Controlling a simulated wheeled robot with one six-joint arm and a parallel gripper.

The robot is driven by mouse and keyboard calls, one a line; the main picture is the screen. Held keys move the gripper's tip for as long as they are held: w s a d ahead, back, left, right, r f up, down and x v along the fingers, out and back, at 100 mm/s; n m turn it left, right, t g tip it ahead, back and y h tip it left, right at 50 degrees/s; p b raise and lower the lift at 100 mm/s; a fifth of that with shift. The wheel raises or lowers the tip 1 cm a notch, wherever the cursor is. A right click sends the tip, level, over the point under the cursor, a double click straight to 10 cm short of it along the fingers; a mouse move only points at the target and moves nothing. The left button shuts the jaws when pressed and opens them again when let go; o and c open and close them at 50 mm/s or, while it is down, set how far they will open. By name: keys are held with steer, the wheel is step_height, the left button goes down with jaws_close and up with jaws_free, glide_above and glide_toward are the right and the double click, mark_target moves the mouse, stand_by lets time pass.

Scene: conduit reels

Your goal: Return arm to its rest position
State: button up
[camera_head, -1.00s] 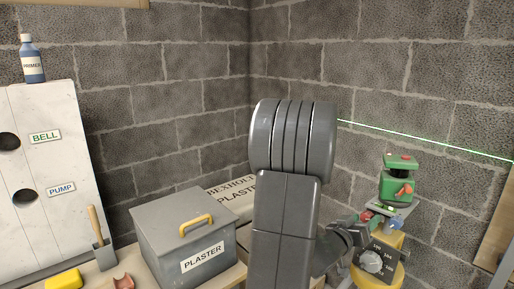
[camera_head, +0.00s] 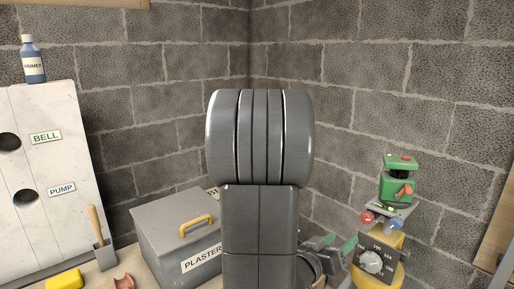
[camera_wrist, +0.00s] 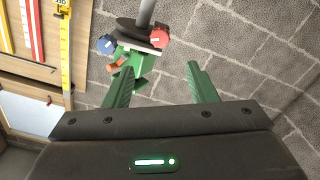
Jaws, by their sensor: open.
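My gripper (camera_head: 338,244) is low in the head view, just left of a yellow stand, its green fingers partly showing. In the wrist view my gripper (camera_wrist: 160,80) has its two green fingers wide apart with nothing between them. My arm's grey links fill the middle of the head view. A green laser level (camera_head: 398,180) with a red top button sits on the stand, above a red knob (camera_head: 367,217) and a blue knob (camera_head: 396,223). The green level (camera_wrist: 128,68) shows beyond the fingers in the wrist view.
A black dial box (camera_head: 374,260) is on the yellow stand (camera_head: 392,281). A grey plaster box (camera_head: 160,228) with a yellow handle stands left of my arm. A white panel (camera_head: 40,170) carries a primer bottle (camera_head: 32,62). Block walls stand behind.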

mark_target(365, 221)
steer(key=x, duration=1.3)
steer(key=shift+a+f+m+b, duration=0.1)
steer(key=shift+f+m+b, duration=0.15)
steer(key=shift+m+b, duration=0.2)
steer(key=shift+s+a+r+m+b, duration=0.1)
steer(key=shift+m+b, duration=0.1)
steer(key=shift+m, duration=0.3)
steer(key=shift+s+m+b, duration=0.1)
steer(key=shift+m+b, duration=0.1)
steer(key=shift+m, duration=0.25)
steer(key=m+b, duration=0.2)
steer(key=m, duration=0.3)
steer(key=shift+m+b, duration=0.3)
steer(key=shift+b, duration=0.1)
steer(key=v, duration=1.3)
steer(key=shift+m+p, duration=0.3)
steer(key=shift+p, duration=0.15)
steer(key=shift+a+r, duration=0.1)
